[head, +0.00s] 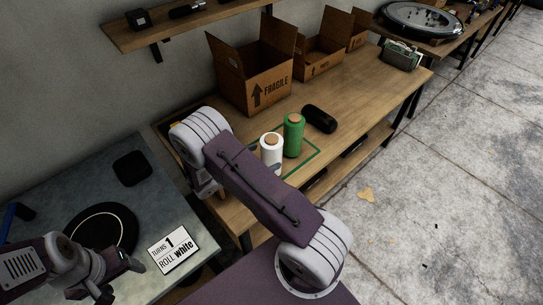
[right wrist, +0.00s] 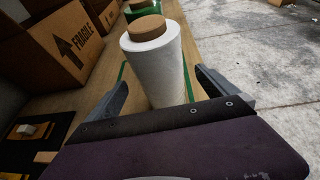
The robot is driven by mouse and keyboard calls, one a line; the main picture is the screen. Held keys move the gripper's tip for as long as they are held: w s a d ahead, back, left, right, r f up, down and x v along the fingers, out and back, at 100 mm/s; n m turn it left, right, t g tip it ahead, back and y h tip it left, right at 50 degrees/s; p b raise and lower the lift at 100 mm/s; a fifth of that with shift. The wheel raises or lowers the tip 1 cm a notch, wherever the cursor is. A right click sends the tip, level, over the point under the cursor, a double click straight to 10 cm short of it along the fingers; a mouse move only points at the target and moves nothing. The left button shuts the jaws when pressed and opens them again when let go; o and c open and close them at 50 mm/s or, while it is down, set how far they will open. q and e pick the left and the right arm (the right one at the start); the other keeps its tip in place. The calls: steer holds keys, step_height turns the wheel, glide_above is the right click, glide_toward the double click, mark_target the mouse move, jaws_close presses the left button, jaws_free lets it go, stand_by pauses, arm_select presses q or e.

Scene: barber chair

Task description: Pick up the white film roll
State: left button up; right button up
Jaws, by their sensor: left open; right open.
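The white film roll (head: 272,155) stands upright on the wooden table with a cork-coloured core on top. In the right wrist view the white roll (right wrist: 158,72) is between the two fingers of my right gripper (right wrist: 161,80), which is open. I see no clear contact with either finger. In the head view my right arm hides most of that gripper and the roll's lower part. My left gripper (head: 118,276) is open and empty over the grey table at the lower left.
A green roll (head: 293,138) stands just behind the white one, inside a green outline. A black case (head: 319,118) lies to its right. An open cardboard box (head: 262,88) marked FRAGILE stands behind. A sign (head: 173,250) reads "Turns 1, Roll white". A dark disc (head: 101,228) lies nearby.

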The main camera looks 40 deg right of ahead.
steer(key=x, duration=0.5)
steer(key=shift+s+a, duration=0.1)
steer(key=c, duration=2)
steer(key=shift+r+p, duration=0.3)
steer(key=shift+r, duration=1.7)
steer(key=s+r, duration=0.2)
steer(key=s, duration=0.2)
steer(key=s+r, duration=0.2)
steer(key=s, duration=0.1)
steer(key=s+r, duration=0.3)
steer(key=s, duration=0.1)
steer(key=shift+s, duration=0.3)
